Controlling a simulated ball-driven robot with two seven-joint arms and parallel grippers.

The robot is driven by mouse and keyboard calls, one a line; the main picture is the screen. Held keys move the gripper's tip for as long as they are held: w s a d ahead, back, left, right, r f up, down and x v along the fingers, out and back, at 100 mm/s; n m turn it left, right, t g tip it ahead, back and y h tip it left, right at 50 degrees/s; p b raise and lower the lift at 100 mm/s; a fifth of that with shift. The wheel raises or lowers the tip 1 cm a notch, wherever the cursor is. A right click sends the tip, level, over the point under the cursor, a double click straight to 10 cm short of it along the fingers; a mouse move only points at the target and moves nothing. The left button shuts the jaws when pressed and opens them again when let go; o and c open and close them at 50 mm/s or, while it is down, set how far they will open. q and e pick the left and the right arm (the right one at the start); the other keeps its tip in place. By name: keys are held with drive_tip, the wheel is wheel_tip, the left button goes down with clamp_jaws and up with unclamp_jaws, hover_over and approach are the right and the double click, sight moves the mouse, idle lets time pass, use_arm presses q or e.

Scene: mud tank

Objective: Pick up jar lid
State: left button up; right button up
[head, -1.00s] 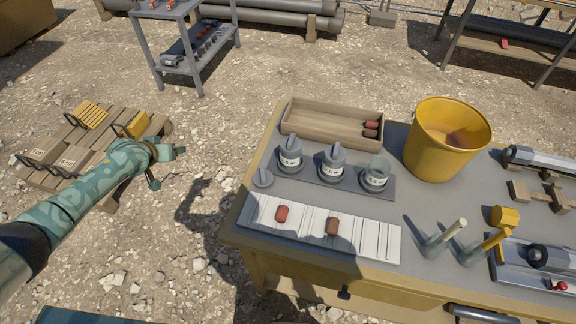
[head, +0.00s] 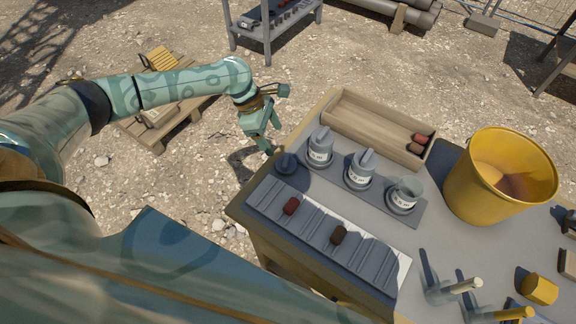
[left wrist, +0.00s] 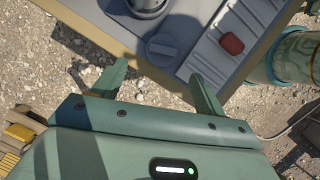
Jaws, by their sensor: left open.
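The grey jar lid (head: 287,163) lies flat on the table at its near-left corner, with a raised grip bar across its top. It also shows in the left wrist view (left wrist: 161,48), ahead of and between my fingertips. My left gripper (head: 268,143) is open and empty, just off the table's left edge, beside the lid and apart from it. Three jars stand in a row right of the lid: two with lids on, the left jar (head: 319,148) and the middle jar (head: 360,170), and an open jar (head: 404,195) on the right. My right gripper is not in view.
A ribbed tray (head: 320,228) with a red piece (head: 291,206) and a brown piece (head: 339,235) lies in front of the jars. A wooden box (head: 375,125) stands behind them. A yellow bucket (head: 497,180) stands at right.

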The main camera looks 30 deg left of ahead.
use_arm(q)
drive_tip(key=b, duration=0.1)
hover_over(285, 159)
drive_tip(key=a, duration=0.2)
wheel_tip(285, 159, down, 4)
drive_tip(key=shift+s+a+f, duration=0.1)
drive_tip(key=shift+a, duration=0.05)
drive_tip(key=b+x, duration=0.1)
drive_tip(key=x, duration=0.1)
drive_tip(key=b+x, duration=0.1)
drive_tip(key=x, duration=0.2)
drive_tip(key=shift+s, duration=0.2)
drive_tip(key=c, duration=0.9)
